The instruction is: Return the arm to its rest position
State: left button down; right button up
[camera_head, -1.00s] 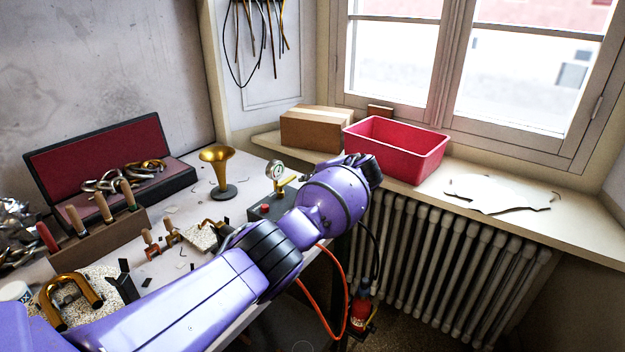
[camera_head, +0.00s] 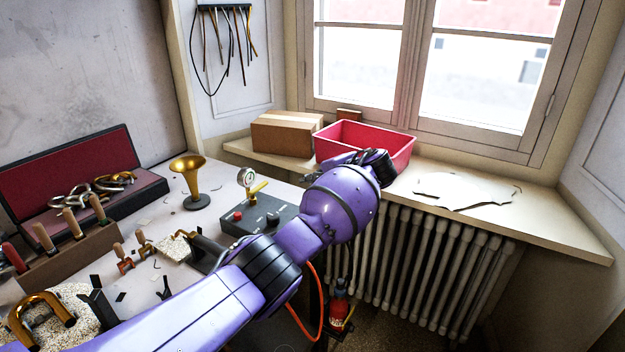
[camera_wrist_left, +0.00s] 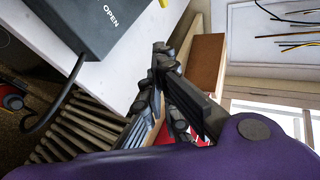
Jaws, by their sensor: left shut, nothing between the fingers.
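My left arm (camera_head: 210,300) reaches in from the lower left of the head view. My left gripper (camera_head: 318,169) is small there, beside the purple wrist and in front of the red bin (camera_head: 398,154). In the left wrist view my left gripper (camera_wrist_left: 158,50) is shut and empty, with the fingers together. In that view the red bin (camera_wrist_left: 203,141) shows only as a sliver behind the fingers. My right gripper is not in view.
The workbench holds a grey control box (camera_head: 270,213) with a gauge, a brass horn bell (camera_head: 188,175), an open red-lined case (camera_head: 72,172) and a tool rack (camera_head: 70,255). A cardboard box (camera_head: 285,134) stands on the window sill. A radiator (camera_head: 420,260) is below the sill.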

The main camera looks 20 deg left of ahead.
pick_arm(q)
jog(key=shift+w+d, duration=0.1)
